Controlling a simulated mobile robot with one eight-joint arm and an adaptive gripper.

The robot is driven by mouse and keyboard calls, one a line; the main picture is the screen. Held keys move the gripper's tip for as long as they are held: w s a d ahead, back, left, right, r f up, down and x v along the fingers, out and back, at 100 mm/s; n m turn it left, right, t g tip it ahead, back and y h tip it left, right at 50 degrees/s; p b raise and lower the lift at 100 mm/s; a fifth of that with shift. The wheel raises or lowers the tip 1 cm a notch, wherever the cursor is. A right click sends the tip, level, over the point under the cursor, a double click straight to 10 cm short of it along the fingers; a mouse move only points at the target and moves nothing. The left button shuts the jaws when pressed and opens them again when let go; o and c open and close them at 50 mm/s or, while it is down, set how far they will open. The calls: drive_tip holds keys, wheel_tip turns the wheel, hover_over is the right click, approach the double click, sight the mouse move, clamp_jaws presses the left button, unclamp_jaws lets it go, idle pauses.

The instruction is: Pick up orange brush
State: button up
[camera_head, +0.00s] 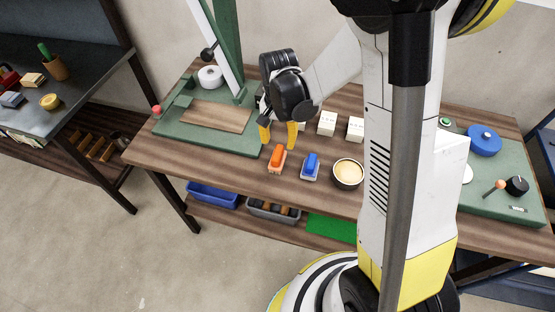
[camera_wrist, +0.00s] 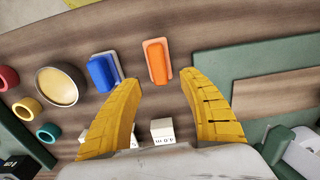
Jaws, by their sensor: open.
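The orange brush (camera_head: 277,158) lies on the wooden table near its front edge, with an orange top on a paler base. It also shows in the wrist view (camera_wrist: 157,62), beyond and between the yellow fingertips. My gripper (camera_head: 279,136) is open and empty, its yellow fingers pointing down just behind the brush in the head view. In the wrist view the gripper (camera_wrist: 163,84) has its fingers spread wide, and nothing is between them except the table and the lower end of the brush's outline near the tips.
A blue brush (camera_head: 311,166) lies just right of the orange one, close to the left finger in the wrist view. A bowl (camera_head: 348,173) stands further right. White blocks (camera_head: 327,123) sit behind. A green board (camera_head: 178,137) lies to the left.

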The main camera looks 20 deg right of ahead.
sight(278, 152)
drive_tip(key=f, duration=0.1)
drive_tip(key=f+b, duration=0.1)
drive_tip(key=s+f+b, duration=0.1)
drive_tip(key=f, duration=0.1)
drive_tip(key=shift+a, duration=0.3)
drive_tip(key=shift+f, duration=0.5)
drive_tip(key=shift+r, duration=0.15)
drive_tip(key=shift+c, duration=0.8)
clamp_jaws()
wheel_tip(278, 152, up, 4)
drive_tip(key=shift+r+p, duration=0.25)
drive_tip(key=shift+p, duration=0.85)
drive_tip(key=s+d+r+p, duration=0.3)
drive_tip(key=s+d+r, duration=0.3)
drive_tip(key=d, duration=0.4)
drive_tip(key=shift+r, duration=0.2)
